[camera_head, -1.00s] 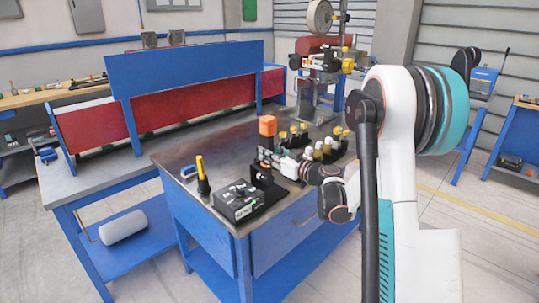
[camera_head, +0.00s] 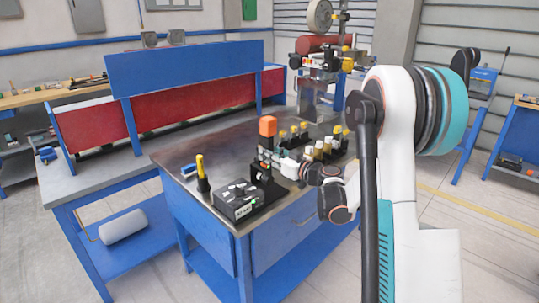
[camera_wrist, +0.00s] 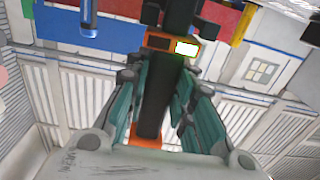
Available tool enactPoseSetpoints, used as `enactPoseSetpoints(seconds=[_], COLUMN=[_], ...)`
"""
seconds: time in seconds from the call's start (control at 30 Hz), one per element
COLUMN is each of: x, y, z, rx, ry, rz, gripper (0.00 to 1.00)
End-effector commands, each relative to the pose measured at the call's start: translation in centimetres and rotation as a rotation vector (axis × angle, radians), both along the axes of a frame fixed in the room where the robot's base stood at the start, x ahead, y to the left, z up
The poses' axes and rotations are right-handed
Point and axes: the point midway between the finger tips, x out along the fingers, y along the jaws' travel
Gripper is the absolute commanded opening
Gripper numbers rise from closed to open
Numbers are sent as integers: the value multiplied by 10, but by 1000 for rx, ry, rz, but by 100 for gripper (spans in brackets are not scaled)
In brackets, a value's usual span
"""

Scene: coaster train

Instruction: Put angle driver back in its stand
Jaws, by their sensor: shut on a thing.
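The angle driver (camera_head: 267,126) is upright over the work table, its orange end on top and its dark body below. In the wrist view its black body (camera_wrist: 160,95) runs between my teal fingers, with a lit display near the fingertips. My gripper (camera_head: 275,160) is shut on the driver from the right; it also shows in the wrist view (camera_wrist: 162,72). A black stand (camera_head: 264,190) is directly below the driver, near the table's front edge. I cannot tell whether the driver's lower end is inside the stand or just above it.
A black box (camera_head: 237,201) with small parts on top is left of the stand. A yellow-handled tool (camera_head: 201,168) stands upright farther left. Several yellow-topped tools (camera_head: 322,150) stand close behind my gripper on the right. The table's left back area is clear.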

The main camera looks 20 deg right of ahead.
Motion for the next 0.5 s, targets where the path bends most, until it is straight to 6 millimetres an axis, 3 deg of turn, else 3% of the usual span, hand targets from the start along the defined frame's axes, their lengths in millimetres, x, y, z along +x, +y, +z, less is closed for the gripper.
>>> enactPoseSetpoints(seconds=[0.5], x=[0], y=[0], z=[-5], rx=[2], ry=[-2], rz=[0], gripper=[0])
